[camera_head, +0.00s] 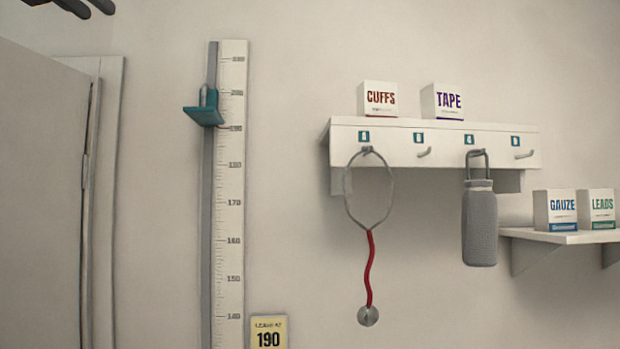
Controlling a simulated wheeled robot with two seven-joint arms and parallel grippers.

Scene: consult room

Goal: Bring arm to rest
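My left gripper (96,9) shows only in part at the top left corner, dark, cut off by the upper edge. Its two fingertips stand apart with nothing visible between them. It is high up, above the door frame and well left of the wall items. The rest of my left arm is out of view. My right gripper is not in view.
A height scale (231,190) with a teal slider (204,114) stands on the wall. A hook rail (400,150) holds a stethoscope (370,268) and a grey bottle-shaped item (480,225). A small shelf (565,237) bears boxes.

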